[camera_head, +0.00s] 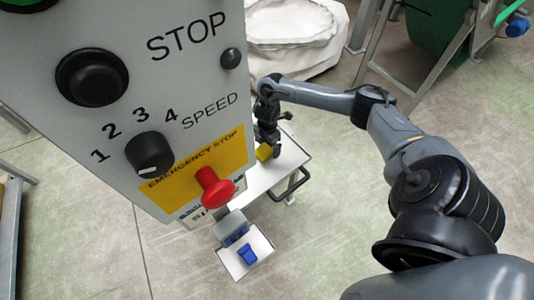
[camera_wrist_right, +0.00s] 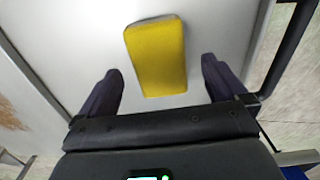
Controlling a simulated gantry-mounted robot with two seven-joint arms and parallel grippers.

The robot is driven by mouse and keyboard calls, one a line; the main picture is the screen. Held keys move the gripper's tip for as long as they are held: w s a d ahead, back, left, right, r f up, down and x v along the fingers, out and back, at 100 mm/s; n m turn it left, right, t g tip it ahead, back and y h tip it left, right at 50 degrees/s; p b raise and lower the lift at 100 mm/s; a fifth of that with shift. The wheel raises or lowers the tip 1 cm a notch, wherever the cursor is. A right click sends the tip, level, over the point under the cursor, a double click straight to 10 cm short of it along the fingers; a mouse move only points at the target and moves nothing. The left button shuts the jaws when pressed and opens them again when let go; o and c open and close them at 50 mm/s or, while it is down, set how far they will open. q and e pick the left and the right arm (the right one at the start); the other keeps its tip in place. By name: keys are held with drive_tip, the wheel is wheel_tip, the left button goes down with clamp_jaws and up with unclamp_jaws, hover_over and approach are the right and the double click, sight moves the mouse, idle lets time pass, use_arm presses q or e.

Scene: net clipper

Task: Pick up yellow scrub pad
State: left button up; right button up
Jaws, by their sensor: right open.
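The yellow scrub pad (camera_wrist_right: 157,57) lies on a white cart top (camera_wrist_right: 85,30) in the right wrist view. In the head view the pad (camera_head: 264,152) shows small on the white cart top (camera_head: 292,160), beside my right gripper (camera_head: 267,146). In the right wrist view my right gripper (camera_wrist_right: 160,88) is open, with one dark finger on each side of the pad's near end. The fingers are apart from the pad, with a gap on both sides. I cannot tell the height of the fingertips over the cart top. My left gripper is not in view.
A grey control panel (camera_head: 190,130) with a red emergency stop button (camera_head: 215,188) fills the left of the head view and hides part of the cart. The cart has a dark handle (camera_head: 292,184). A blue object (camera_head: 248,254) sits on a white surface below.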

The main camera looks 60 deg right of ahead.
sight(267, 149)
drive_tip(key=shift+f, duration=0.85)
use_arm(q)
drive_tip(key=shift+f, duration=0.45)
use_arm(e)
drive_tip(key=shift+a, duration=0.1)
drive_tip(key=shift+w, duration=0.1)
drive_tip(key=shift+c, duration=0.6)
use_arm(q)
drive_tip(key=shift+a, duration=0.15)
use_arm(e)
drive_tip(key=c, duration=1)
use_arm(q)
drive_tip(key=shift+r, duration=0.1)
use_arm(e)
drive_tip(key=shift+r, duration=0.2)
drive_tip(key=shift+r+p, duration=0.35)
drive_tip(key=shift+r, duration=0.2)
wheel_tip(267, 149, up, 4)
drive_tip(key=shift+f+p, duration=0.25)
drive_tip(key=shift+p, duration=0.9)
use_arm(q)
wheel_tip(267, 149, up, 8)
drive_tip(key=p, duration=0.4)
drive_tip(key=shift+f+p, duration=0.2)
drive_tip(key=shift+p, duration=0.1)
use_arm(e)
drive_tip(key=s+d+r, duration=0.6)
drive_tip(key=s+d, duration=0.1)
drive_tip(key=s, duration=0.2)
drive_tip(key=shift+s, duration=0.15)
